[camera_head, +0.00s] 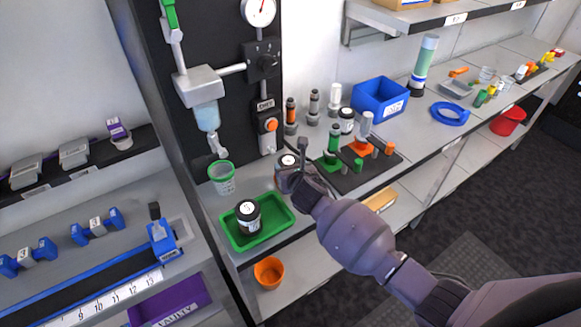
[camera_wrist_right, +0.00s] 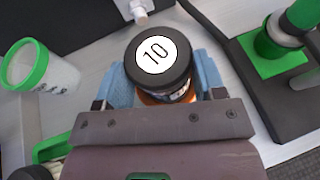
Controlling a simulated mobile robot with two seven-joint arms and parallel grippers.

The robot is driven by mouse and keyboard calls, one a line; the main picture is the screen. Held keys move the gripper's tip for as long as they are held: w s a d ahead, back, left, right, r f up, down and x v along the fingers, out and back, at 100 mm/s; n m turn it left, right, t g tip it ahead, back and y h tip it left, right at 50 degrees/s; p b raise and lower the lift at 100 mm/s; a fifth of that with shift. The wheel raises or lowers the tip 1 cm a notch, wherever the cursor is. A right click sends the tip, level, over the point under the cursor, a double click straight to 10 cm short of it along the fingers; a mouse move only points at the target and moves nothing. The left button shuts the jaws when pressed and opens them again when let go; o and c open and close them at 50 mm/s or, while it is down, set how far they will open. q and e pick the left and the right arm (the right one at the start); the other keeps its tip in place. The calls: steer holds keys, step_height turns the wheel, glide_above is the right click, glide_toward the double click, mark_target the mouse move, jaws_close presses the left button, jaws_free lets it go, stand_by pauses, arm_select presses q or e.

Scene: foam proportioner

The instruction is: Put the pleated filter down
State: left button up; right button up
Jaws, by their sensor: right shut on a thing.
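My right gripper (camera_head: 292,172) is shut on an amber jar with a black lid (camera_head: 288,161), above and behind the green tray's right end. In the right wrist view, the blue finger pads of the gripper (camera_wrist_right: 163,85) sit on both sides of the jar (camera_wrist_right: 157,58), whose lid is marked 10. The jar looks upright. I cannot tell whether its base touches the bench. Nothing in view is plainly a pleated filter. My left gripper is not in view.
A green tray (camera_head: 277,228) holds another black-lidded jar (camera_head: 247,216). A green-rimmed cup (camera_head: 222,178) stands to the left, also in the right wrist view (camera_wrist_right: 40,78). A black stand with green and orange fittings (camera_head: 355,178) is close on the right. A blue bin (camera_head: 380,95) stands behind.

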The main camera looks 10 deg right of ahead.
steer(key=o, duration=1)
steer(key=shift+f, duration=0.1)
steer(key=shift+c, duration=0.2)
steer(key=shift+s+r, duration=0.15)
steer(key=shift+r, duration=0.3)
steer(key=p+v, duration=0.1)
steer(key=v, duration=1)
steer(key=shift+s, duration=0.35)
steer(key=s+d+f+m, duration=0.4)
steer(key=s+m, duration=0.3)
steer(key=m, duration=0.5)
steer(key=s+d+f+m+g, duration=0.1)
steer(key=s+d+f+m, duration=0.3)
steer(key=s+m, duration=0.3)
steer(key=s+d+f+m+g+h, duration=0.1)
steer(key=s+d+f+m, duration=0.4)
steer(key=m, duration=1.2)
steer(key=s, duration=0.2)
steer(key=shift+s+d, duration=0.3)
steer(key=shift+s, duration=0.1)
